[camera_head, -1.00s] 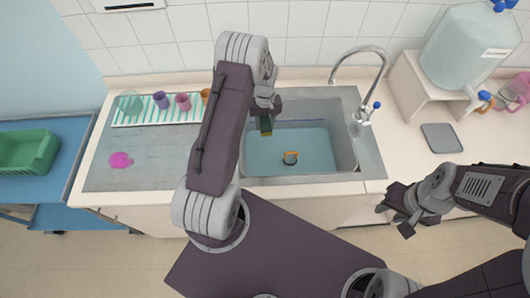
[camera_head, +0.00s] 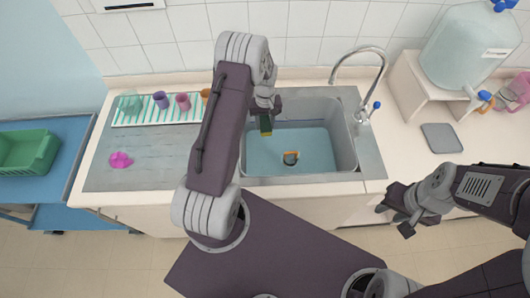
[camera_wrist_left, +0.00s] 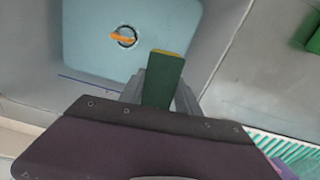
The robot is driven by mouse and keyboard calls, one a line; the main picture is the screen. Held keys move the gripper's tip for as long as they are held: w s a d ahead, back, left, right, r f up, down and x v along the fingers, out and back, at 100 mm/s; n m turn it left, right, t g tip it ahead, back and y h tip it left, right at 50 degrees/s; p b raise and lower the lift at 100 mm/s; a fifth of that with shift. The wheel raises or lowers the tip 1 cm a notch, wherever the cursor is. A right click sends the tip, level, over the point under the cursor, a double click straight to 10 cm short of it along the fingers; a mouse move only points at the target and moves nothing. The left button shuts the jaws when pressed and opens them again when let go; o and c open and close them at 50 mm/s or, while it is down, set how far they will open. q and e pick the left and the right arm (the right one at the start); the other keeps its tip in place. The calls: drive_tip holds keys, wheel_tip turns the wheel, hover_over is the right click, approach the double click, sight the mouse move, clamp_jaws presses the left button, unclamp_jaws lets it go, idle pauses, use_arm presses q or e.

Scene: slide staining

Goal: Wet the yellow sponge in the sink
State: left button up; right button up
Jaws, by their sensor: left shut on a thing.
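The sponge (camera_head: 265,124) has a dark green face and a thin yellow side. My left gripper (camera_head: 264,107) is shut on it and holds it over the left part of the sink basin (camera_head: 342,138). In the left wrist view the sponge (camera_wrist_left: 164,82) stands out from between the gripper's fingers (camera_wrist_left: 163,92), its yellow edge at the far end. The basin has a blue floor, and I cannot tell whether the sponge touches water. The faucet (camera_head: 366,56) arches at the back right of the sink. My right gripper (camera_head: 396,217) is open and empty in front of the counter.
An orange item (camera_head: 291,155) lies at the drain. A rack (camera_head: 150,120) with several cups stands at the back left, and a pink item (camera_head: 121,160) lies on the drainboard. A large water container (camera_head: 468,47) stands right of the faucet. The sink's right half is free.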

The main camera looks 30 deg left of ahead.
sight(266, 123)
idle(0.6)
use_arm(q)
wheel_tip(266, 123, up, 4)
drive_tip(key=p, duration=0.3)
drive_tip(key=shift+r, duration=0.1)
idle(0.5)
drive_tip(key=shift+w+d+f+b, duration=0.1)
drive_tip(key=shift+d+f+b, duration=0.05)
drive_tip(key=shift+f+b, duration=0.2)
drive_tip(key=d+r+m+b, duration=0.1)
drive_tip(key=d+m+b, duration=0.1)
drive_tip(key=d+b, duration=0.45)
drive_tip(key=s+d+m+b, duration=0.2)
drive_tip(key=s+m, duration=0.3)
drive_tip(key=s, duration=0.5)
drive_tip(key=shift+d+f+b, duration=0.35)
drive_tip(key=shift+d, duration=0.3)
